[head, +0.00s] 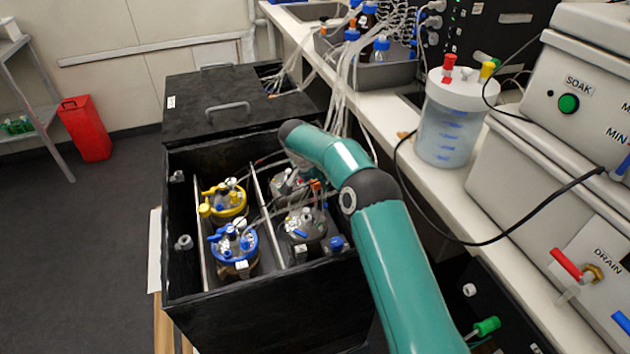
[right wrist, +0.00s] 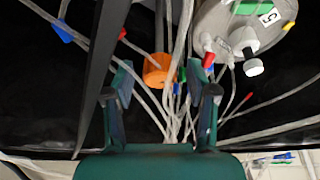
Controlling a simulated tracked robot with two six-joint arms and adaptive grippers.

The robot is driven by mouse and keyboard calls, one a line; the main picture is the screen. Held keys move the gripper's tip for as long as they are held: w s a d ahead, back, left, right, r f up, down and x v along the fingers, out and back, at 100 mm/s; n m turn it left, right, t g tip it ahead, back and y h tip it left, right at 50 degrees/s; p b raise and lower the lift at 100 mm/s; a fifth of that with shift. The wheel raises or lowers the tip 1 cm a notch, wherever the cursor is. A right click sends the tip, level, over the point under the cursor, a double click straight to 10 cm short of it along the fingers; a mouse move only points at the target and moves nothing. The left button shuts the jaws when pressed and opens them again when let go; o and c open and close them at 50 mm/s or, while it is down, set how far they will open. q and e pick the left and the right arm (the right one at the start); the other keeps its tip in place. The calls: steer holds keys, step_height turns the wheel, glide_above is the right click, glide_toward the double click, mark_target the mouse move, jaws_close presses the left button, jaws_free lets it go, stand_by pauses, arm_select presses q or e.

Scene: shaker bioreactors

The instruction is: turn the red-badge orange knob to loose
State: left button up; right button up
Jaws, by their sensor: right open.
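An orange knob (right wrist: 157,70) shows in the right wrist view, with thin tubes crossing in front of and beside it. Small red pieces lie near it; I cannot tell which one is its badge. My right gripper (right wrist: 162,84) is open, with one finger on each side of the knob in the picture; I cannot tell whether either touches it. In the head view my right arm reaches into the black box and mostly hides the gripper. A small orange part (head: 316,184) shows beside the arm there. My left gripper is not in view.
The open black box (head: 255,325) holds a yellow-ringed vessel (head: 224,200), a blue-ringed vessel (head: 234,250) and a grey vessel (head: 303,226). Many thin tubes run across the box. A lidded vessel (right wrist: 240,25) is close to the right finger. A white counter with equipment stands at right.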

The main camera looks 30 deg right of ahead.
jaws_close()
steer(key=shift+n+t+b, duration=0.4)
steer(key=shift+n+b, duration=0.6)
steer(key=shift+b, duration=0.05)
steer(key=shift+n+y+b, duration=0.4)
steer(key=shift+n, duration=0.3)
steer(key=n, duration=0.1)
steer(key=n+t, duration=0.1)
steer(key=shift+s+d+r+n+y, duration=0.1)
steer(key=shift+d+n+y, duration=0.05)
steer(key=shift+n+y, duration=0.25)
steer(key=n+y+p, duration=0.1)
steer(key=n, duration=0.3)
steer(key=shift+t, duration=0.4)
steer(key=shift+y, duration=0.3)
